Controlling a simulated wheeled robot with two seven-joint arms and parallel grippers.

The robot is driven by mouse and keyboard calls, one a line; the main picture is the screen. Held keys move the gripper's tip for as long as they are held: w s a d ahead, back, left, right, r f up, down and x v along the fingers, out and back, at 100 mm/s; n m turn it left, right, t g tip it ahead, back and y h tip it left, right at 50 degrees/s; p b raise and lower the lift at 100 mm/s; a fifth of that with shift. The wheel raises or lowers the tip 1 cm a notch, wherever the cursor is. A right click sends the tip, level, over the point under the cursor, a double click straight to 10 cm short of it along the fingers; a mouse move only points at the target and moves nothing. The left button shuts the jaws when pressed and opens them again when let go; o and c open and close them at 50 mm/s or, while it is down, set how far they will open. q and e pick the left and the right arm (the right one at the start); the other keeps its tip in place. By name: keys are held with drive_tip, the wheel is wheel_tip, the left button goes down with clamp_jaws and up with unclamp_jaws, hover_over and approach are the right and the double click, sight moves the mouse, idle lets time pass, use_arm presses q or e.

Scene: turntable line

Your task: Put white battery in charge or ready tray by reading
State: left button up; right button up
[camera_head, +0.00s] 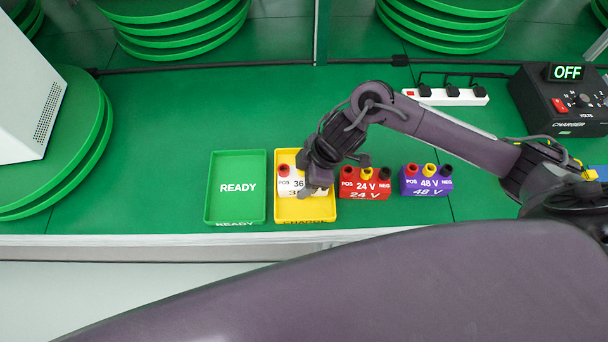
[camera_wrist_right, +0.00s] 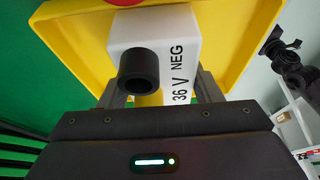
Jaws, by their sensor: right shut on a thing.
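The white 36 V battery (camera_head: 289,184) is at the yellow CHARGE tray (camera_head: 290,213), inside its outline in the head view. It has a red POS terminal, and its right part is hidden by my right gripper (camera_head: 318,180). My right gripper is shut on the white battery. In the right wrist view the battery (camera_wrist_right: 158,40) sits between my fingers, with its black NEG terminal facing the camera and the yellow tray (camera_wrist_right: 236,40) behind it. Whether it touches the tray floor I cannot tell. The green READY tray (camera_head: 238,207) is empty, left of the yellow one. My left gripper is not in view.
A red 24 V battery (camera_head: 363,185) stands close right of the yellow tray, then a purple 48 V battery (camera_head: 427,182). A black charger (camera_head: 563,105) reading OFF and a white power strip (camera_head: 447,97) are at the back right.

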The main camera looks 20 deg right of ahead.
drive_tip(key=o, duration=1)
drive_tip(key=shift+f, duration=0.15)
drive_tip(key=o, duration=0.5)
drive_tip(key=shift+c, duration=0.2)
drive_tip(key=shift+r, duration=0.25)
drive_tip(key=p+v, duration=0.1)
drive_tip(key=v, duration=1.1)
drive_tip(key=shift+s+f, duration=0.1)
